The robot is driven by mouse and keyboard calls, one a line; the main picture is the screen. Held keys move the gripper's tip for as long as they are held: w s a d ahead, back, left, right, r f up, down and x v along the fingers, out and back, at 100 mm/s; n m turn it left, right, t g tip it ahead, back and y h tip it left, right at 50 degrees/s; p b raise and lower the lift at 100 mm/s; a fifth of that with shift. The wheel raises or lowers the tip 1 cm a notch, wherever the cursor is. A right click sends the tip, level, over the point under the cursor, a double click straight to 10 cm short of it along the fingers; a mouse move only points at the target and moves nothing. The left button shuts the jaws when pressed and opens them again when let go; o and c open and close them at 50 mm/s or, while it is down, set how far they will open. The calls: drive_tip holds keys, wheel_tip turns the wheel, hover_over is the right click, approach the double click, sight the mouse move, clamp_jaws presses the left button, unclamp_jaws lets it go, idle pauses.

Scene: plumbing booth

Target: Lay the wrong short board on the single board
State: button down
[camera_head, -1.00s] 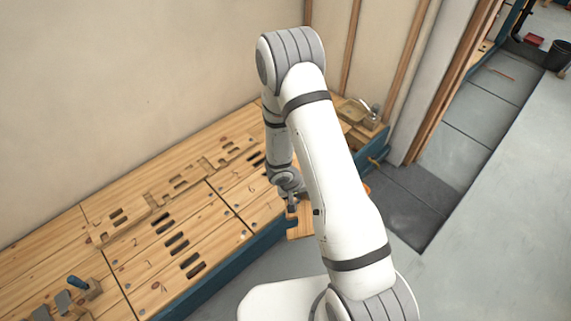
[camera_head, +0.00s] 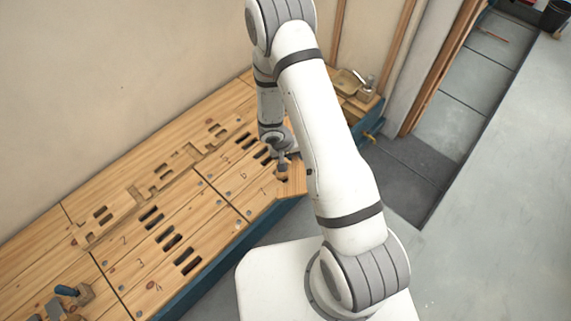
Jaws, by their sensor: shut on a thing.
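My gripper (camera_head: 283,173) is shut on a short pale wooden board (camera_head: 294,181). The board is at the front edge of the bench, right of the numbered boards. My forearm hides part of its right side, and I cannot tell whether it touches the bench. The bench top (camera_head: 140,198) is made of pale boards with dark slots and hand-marked numbers. I cannot tell which one is the single board.
A wooden block with a blue handle (camera_head: 68,291) stands at the near left of the bench. A wooden piece with a metal fitting (camera_head: 350,82) lies at the far right end. A plain wall (camera_head: 110,90) backs the bench. Grey floor is open on the right.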

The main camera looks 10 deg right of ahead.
drive_tip(key=w+f+m+y+b, duration=0.1)
drive_tip(key=w+f+m+b, duration=0.2)
drive_tip(key=w+f+b, duration=0.3)
drive_tip(key=w+f+m+y+b, duration=0.1)
drive_tip(key=w+f+m+b, duration=0.2)
drive_tip(key=f+b, duration=0.9)
drive_tip(key=w+f+m+y+b, duration=0.1)
drive_tip(key=w+f+m+b, duration=0.2)
drive_tip(key=w+f+b, duration=0.5)
drive_tip(key=shift+w+f+b, duration=0.2)
drive_tip(key=shift+f+b, duration=0.35)
drive_tip(key=shift+f, duration=0.75)
drive_tip(key=shift+w+f+b, duration=0.2)
drive_tip(key=shift+f+b, duration=0.35)
drive_tip(key=shift+f, duration=0.75)
drive_tip(key=shift+w+f+b, duration=0.25)
drive_tip(key=shift+w+b, duration=0.05)
drive_tip(key=shift+w, duration=0.1)
drive_tip(key=shift+a+f+b, duration=0.1)
drive_tip(key=shift+f+b, duration=1.1)
drive_tip(key=shift+f, duration=1.4)
drive_tip(key=shift+s+b, duration=0.15)
drive_tip(key=shift+b, duration=0.25)
drive_tip(key=shift+f, duration=0.1)
drive_tip(key=shift+f+b, duration=0.5)
drive_tip(key=shift+b, duration=0.1)
drive_tip(key=shift+f, duration=0.15)
